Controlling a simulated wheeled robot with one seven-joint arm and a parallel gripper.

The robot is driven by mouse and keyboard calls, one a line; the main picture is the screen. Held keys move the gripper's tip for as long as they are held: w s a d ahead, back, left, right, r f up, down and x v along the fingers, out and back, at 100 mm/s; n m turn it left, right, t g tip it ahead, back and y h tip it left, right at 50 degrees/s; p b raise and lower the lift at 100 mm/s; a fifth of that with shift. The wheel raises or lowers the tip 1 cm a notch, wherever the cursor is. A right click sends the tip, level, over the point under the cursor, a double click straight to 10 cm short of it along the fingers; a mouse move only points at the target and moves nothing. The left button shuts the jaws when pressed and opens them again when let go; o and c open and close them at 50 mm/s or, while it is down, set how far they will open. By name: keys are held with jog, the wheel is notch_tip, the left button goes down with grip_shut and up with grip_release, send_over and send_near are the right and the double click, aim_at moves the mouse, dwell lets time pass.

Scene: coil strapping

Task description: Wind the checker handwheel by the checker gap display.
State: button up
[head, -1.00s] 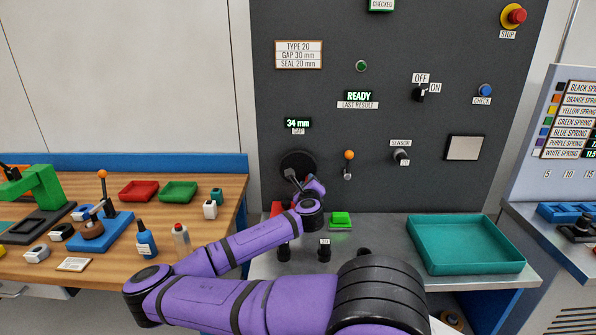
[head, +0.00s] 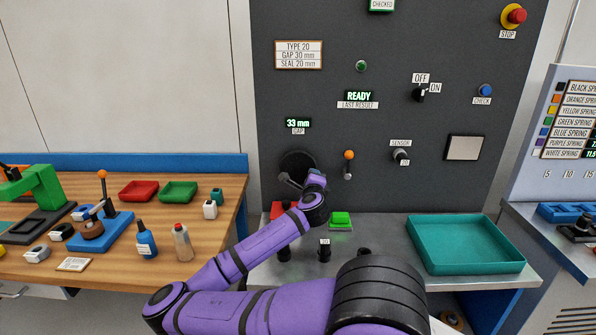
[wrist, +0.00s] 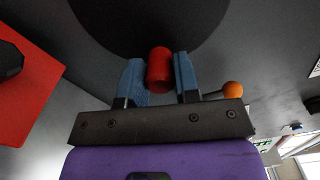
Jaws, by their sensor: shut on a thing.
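The checker handwheel (head: 297,161) is a dark disc on the grey panel, partly hidden by my wrist. Its red handle (wrist: 158,70) shows in the wrist view between my gripper's blue fingers. My gripper (wrist: 158,76) is shut on this handle. In the head view, my purple wrist is at the lower right of the wheel and the fingers are hard to make out. The gap display (head: 297,123) above the wheel reads 33 mm. A type plate (head: 298,54) reads TYPE 20, GAP 30 mm, SEAL 20 mm.
An orange-knobbed lever (head: 348,160) is close to the right of my wrist. A teal tray (head: 466,270) lies at the right. The READY display (head: 358,96) is lit.

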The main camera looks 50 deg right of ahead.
jog(key=n, duration=0.1)
jog(key=r+n, duration=0.1)
jog(key=n, duration=0.1)
jog(key=shift+s+d+r+n, duration=0.1)
jog(key=shift+r+n, duration=0.2)
dwell(0.4)
